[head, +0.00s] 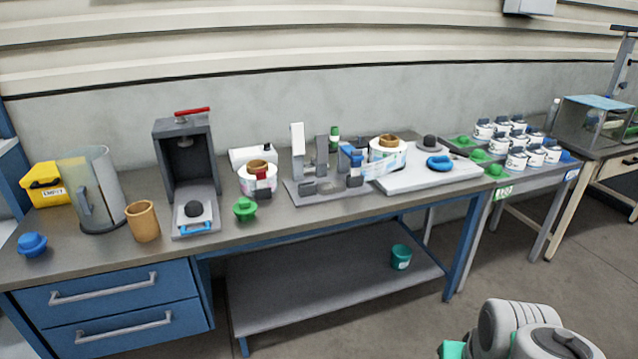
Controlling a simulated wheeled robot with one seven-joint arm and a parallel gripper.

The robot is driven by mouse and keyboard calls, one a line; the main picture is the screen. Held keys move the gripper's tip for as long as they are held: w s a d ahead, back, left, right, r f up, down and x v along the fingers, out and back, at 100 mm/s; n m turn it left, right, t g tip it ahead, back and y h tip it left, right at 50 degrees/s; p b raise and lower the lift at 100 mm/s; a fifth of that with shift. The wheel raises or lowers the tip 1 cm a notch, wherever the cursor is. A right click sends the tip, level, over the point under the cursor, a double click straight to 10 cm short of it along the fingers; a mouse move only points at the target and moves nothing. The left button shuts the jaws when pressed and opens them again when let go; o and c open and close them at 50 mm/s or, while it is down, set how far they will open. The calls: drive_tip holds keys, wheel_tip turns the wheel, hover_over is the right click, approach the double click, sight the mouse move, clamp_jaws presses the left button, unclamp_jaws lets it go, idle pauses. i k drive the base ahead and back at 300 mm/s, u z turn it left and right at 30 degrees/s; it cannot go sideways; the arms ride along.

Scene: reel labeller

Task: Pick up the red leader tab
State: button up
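A small red tab (261,174) sits on the front of a white label reel (258,187) with a brown core, near the middle of the workbench. I take it for the red leader tab. The reel stands left of the grey labeller (325,186) with its upright plates and blue part. A second reel (389,152) with a brown core stands at the labeller's right, a printed strip by it. My gripper is not visible; only rounded grey parts of my own arm show at the bottom right, far from the tab.
A green knobbed piece (244,209) stands just in front of the reel. A grey press (187,165) with a red handle and a brown cylinder (143,221) stand to the left. A white board (428,176) and a rack of white tubs (516,158) lie to the right. Floor in front is open.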

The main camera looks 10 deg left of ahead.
sight(261, 174)
drive_tip(key=u, duration=0.3)
drive_tip(key=i, duration=1.3)
drive_tip(key=u, duration=1.25)
drive_tip(key=i, duration=1.1)
drive_tip(key=u, duration=1.35)
drive_tip(key=i, duration=0.25)
drive_tip(key=u, duration=0.3)
